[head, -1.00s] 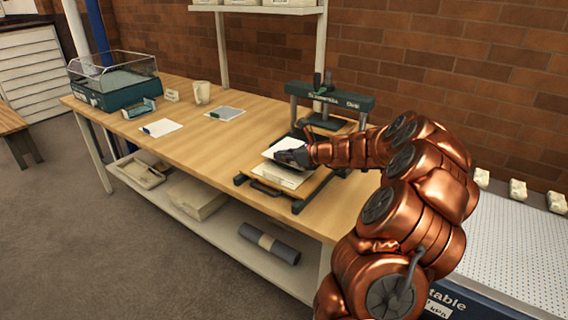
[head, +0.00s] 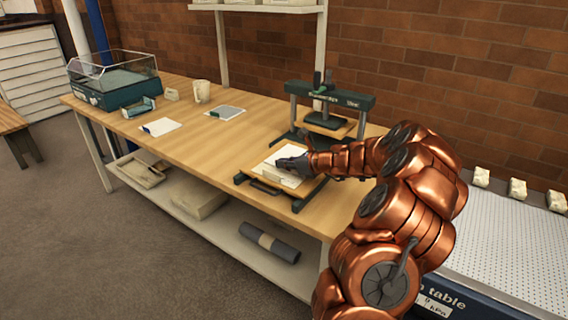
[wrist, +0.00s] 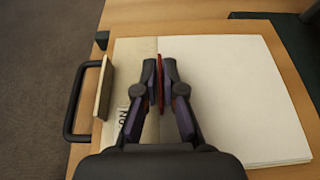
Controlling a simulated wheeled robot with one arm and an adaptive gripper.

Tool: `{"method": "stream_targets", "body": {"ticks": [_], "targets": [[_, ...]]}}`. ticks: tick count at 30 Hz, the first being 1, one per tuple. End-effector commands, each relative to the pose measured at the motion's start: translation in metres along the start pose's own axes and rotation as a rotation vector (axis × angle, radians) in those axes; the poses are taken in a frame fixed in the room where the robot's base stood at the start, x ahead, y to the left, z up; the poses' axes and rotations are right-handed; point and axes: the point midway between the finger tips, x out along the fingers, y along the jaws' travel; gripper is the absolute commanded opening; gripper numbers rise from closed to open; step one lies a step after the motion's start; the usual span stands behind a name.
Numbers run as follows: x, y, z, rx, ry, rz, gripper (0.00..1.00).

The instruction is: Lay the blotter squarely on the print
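The blotter (wrist: 240,90) is a plain white sheet lying over the print (wrist: 138,55), a cream sheet whose left strip shows with part of some dark lettering. The rest of the print is hidden under it. The blotter's left edge runs below my fingers, and its top edge looks nearly in line with the print's. My gripper (wrist: 160,70) is closed on a thin upright red tab at that edge. In the head view my gripper (head: 285,163) is low over the blotter (head: 287,152); I cannot tell whether the sheet lies fully flat.
The sheets lie on a wooden press board (wrist: 190,22) with a dark handle (wrist: 72,105) and a small upright wooden strip (wrist: 104,88). The green press (head: 330,100) stands behind. A white sheet (head: 160,127), a grey sheet (head: 226,113) and a mug (head: 201,92) are further left.

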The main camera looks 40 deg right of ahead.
Motion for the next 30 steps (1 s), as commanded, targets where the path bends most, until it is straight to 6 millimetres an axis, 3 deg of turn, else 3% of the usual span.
{"method": "stream_targets", "body": {"ticks": [6,17,23,30], "targets": [[0.000,0.000,0.000,0.000,0.000,0.000,0.31],[-0.002,0.000,0.003,0.000,0.000,0.000,0.31],[-0.026,-0.001,0.002,0.001,-0.001,-0.001,0.31],[-0.069,-0.001,0.003,0.000,-0.001,-0.004,0.31]]}}
